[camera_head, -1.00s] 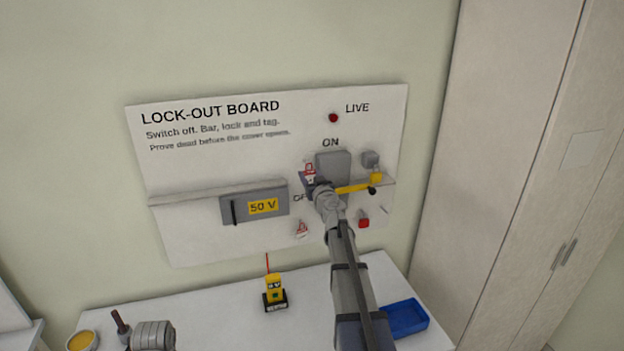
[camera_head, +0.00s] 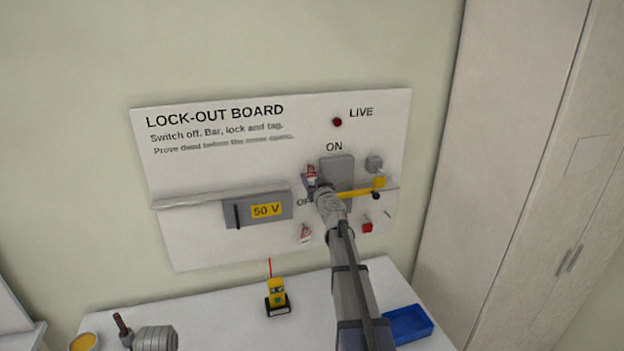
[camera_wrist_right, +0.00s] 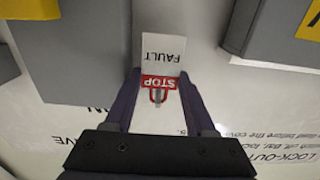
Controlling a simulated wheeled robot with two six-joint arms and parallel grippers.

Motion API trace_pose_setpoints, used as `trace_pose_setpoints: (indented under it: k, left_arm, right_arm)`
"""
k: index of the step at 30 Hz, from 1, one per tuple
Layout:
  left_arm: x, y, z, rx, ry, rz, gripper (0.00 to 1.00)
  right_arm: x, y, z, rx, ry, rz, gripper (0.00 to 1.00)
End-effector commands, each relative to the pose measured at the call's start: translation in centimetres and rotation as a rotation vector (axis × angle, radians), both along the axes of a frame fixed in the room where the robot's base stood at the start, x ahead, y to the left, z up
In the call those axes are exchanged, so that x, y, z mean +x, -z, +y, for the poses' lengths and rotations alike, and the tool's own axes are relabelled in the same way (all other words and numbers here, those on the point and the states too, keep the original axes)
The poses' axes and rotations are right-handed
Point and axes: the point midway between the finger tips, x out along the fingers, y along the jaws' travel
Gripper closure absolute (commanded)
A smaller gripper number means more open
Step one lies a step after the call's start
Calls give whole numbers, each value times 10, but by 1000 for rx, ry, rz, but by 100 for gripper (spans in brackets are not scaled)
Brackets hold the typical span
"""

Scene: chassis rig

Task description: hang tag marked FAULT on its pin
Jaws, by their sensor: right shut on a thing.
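The tag marked FAULT (camera_wrist_right: 164,50) is white with a red STOP band, and it appears upside down in the wrist view. My right gripper (camera_wrist_right: 158,82) is shut on it, with a finger at each side. In the head view the tag (camera_head: 311,172) shows just above my right gripper (camera_head: 310,184), close to the board left of the grey switch. A small grey pin-like piece (camera_wrist_right: 158,97) shows at the tag's red end. I cannot tell whether it passes through the tag's hole. My left gripper is out of view.
The lock-out board (camera_head: 190,180) carries a grey switch box (camera_head: 336,168), a yellow bar (camera_head: 357,193), a 50 V box (camera_head: 240,212), a red padlock (camera_head: 367,227) and another red-and-white tag (camera_head: 305,233). A yellow tester (camera_head: 277,293) and a blue tray (camera_head: 408,323) are on the table below.

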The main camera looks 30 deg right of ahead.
Motion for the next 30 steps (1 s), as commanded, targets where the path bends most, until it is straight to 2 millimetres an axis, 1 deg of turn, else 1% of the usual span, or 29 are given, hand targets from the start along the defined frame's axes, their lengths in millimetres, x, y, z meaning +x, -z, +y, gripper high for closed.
trace_pose_setpoints:
  k: [2,3,11,12,26,30]
  left_arm:
    - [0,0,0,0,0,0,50]
    - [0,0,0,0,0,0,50]
    - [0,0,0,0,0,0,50]
    - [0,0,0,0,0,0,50]
    - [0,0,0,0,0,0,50]
    - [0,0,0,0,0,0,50]
  right_arm:
    - [0,0,0,0,0,0,96]
    - [0,0,0,0,0,0,40]
    - [0,0,-1,0,1,0,11]
    - [0,0,-1,0,2,0,9]
    - [-1,0,-3,-1,7,0,9]
    - [-8,0,-2,-1,8,0,9]
